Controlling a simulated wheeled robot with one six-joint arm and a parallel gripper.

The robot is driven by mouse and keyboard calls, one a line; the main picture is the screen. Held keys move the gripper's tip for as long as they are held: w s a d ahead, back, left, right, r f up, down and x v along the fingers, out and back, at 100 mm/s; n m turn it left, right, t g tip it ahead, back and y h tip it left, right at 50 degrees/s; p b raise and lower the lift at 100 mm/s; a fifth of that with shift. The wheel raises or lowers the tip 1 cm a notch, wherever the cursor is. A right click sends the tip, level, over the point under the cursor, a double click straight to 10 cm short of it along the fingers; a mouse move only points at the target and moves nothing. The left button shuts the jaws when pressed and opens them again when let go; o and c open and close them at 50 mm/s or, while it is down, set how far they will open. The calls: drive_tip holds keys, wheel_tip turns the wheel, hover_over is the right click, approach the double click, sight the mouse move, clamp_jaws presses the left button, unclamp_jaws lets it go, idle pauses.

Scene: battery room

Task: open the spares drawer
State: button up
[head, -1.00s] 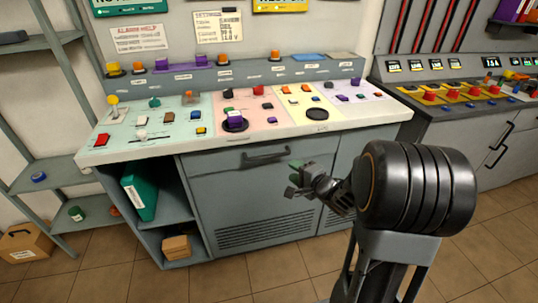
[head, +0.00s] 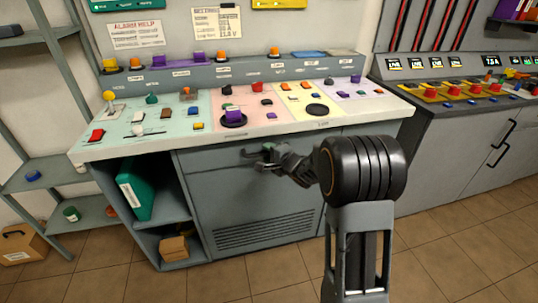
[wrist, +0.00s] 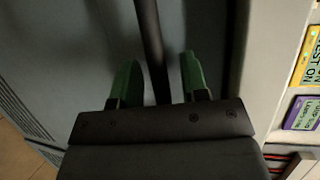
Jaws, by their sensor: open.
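The spares drawer (head: 215,158) is the grey front under the console's white top, and it looks shut. Its dark bar handle (head: 250,152) is partly hidden behind my gripper (head: 266,158) in the head view. In the wrist view the handle (wrist: 150,40) runs between the two green-padded fingers of my gripper (wrist: 158,80). The fingers are open, one on each side of the bar, with a gap visible on both sides.
A cupboard door with a vent (head: 265,230) lies below the drawer. Open shelves with a green binder (head: 135,190) and a small box (head: 174,248) are to the left. The tiled floor in front (head: 240,285) is clear.

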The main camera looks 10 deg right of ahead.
drive_tip(key=shift+w+a, duration=0.1)
clamp_jaws()
idle(0.4)
